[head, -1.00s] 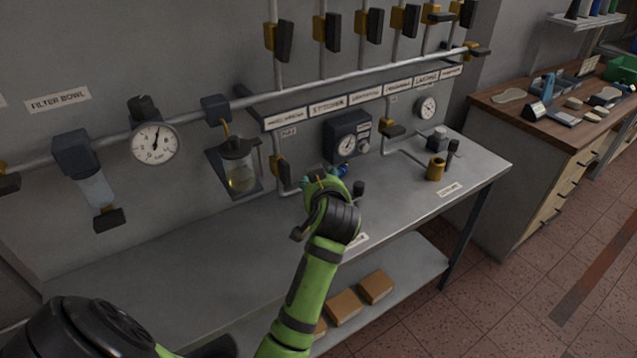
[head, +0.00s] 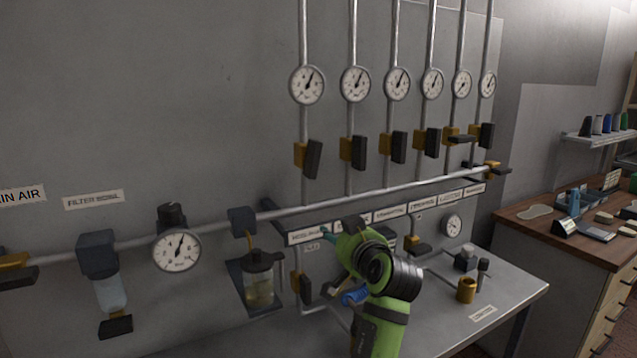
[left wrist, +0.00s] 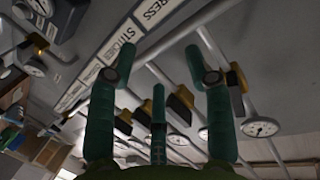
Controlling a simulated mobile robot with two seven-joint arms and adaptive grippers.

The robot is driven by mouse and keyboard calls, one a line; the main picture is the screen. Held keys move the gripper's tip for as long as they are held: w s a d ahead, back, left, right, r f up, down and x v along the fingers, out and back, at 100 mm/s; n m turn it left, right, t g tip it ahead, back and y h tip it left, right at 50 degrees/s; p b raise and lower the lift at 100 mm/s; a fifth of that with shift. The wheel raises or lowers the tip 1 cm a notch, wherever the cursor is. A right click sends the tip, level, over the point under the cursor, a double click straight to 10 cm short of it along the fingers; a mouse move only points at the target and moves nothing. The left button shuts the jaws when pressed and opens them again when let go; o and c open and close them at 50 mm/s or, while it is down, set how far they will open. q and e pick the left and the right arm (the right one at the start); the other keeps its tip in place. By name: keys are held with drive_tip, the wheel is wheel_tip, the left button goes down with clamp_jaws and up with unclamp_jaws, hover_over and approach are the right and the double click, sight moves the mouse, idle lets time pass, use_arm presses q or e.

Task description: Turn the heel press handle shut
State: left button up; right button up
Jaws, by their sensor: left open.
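The label strip's first label (head: 309,235) in the head view seems to end in "PRESS", as the label in the left wrist view (left wrist: 158,10) does. Above it, the leftmost upper drop has a yellow valve with a black handle (head: 313,159), lying along its vertical pipe. The nearest valve in the left wrist view (left wrist: 237,80), probably the same one, is partly hidden by the right-hand finger. My left gripper (head: 328,236) is in front of the label strip, below that handle and apart from it. Its green fingers (left wrist: 158,75) are spread and empty. My right gripper is not in view.
Several similar valves with black handles (head: 393,147) stand close to the right, below round gauges (head: 306,85). The horizontal manifold pipe (head: 370,196) crosses between gripper and handles. A lubricator bowl (head: 260,283) and more valves hang below.

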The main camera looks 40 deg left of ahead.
sight(318, 163)
use_arm(q)
wheel_tip(318, 163, up, 13)
drive_tip(key=s+a+n+g+y+b, duration=0.1)
drive_tip(key=a+n+g+y+b, duration=0.1)
drive_tip(key=n+y, duration=0.1)
drive_tip(key=p+x, duration=0.2)
drive_tip(key=x, duration=0.1)
drive_tip(key=p+x, duration=0.1)
drive_tip(key=x, duration=0.1)
drive_tip(key=shift+w+a+r, duration=0.1)
drive_tip(key=shift+a+r, duration=0.1)
drive_tip(key=shift+r, duration=0.1)
drive_tip(key=shift+w+a+f+p, duration=0.15)
drive_tip(key=shift+w+a+p, duration=0.15)
drive_tip(key=shift+a, duration=0.15)
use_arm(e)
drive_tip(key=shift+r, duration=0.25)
use_arm(q)
drive_tip(key=shift+s, duration=0.1)
clamp_jaws()
